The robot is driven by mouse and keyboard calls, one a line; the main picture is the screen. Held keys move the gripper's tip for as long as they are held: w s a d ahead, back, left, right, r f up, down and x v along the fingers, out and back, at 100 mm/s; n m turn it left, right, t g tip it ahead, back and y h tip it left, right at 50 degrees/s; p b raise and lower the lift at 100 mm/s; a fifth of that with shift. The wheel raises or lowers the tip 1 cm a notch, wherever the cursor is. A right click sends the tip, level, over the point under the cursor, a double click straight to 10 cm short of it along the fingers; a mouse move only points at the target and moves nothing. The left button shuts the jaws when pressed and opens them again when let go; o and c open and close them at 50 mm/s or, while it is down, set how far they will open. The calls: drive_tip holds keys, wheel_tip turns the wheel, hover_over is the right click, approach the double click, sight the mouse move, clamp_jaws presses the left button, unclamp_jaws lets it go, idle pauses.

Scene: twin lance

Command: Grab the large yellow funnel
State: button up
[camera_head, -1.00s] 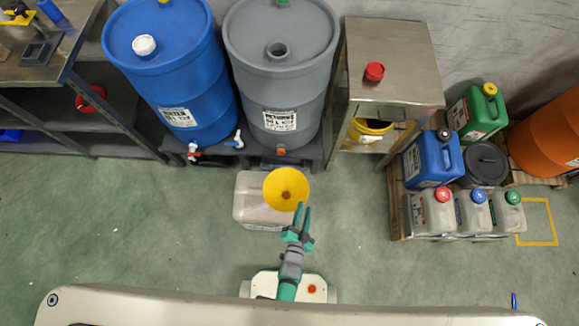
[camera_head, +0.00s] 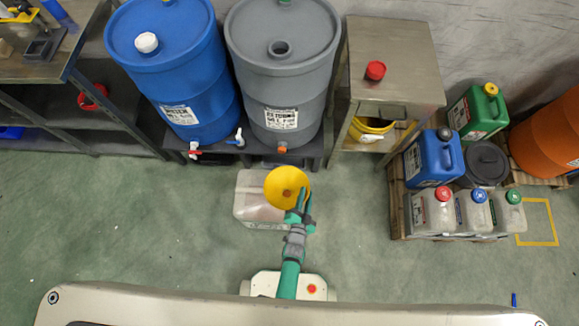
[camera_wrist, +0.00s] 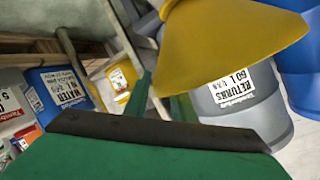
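The large yellow funnel (camera_head: 280,187) sits over a pale translucent jug (camera_head: 249,207) on the floor, with its round mouth toward the head camera. My green gripper (camera_head: 302,197) is at the funnel's lower right edge in the head view, with its fingertips overlapping the rim. In the wrist view the funnel (camera_wrist: 225,40) fills the upper right, close above the fingers. The two fingers (camera_wrist: 158,100) stand apart with a gap between them, so my gripper looks open. I cannot tell whether a finger touches the funnel.
A blue drum (camera_head: 170,70) and a grey drum (camera_head: 285,85) with taps stand behind the jug. Several canisters stand on a pallet (camera_head: 397,205) at right. Green floor is clear at left.

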clamp_jaws()
drive_tip(key=shift+r, duration=0.1)
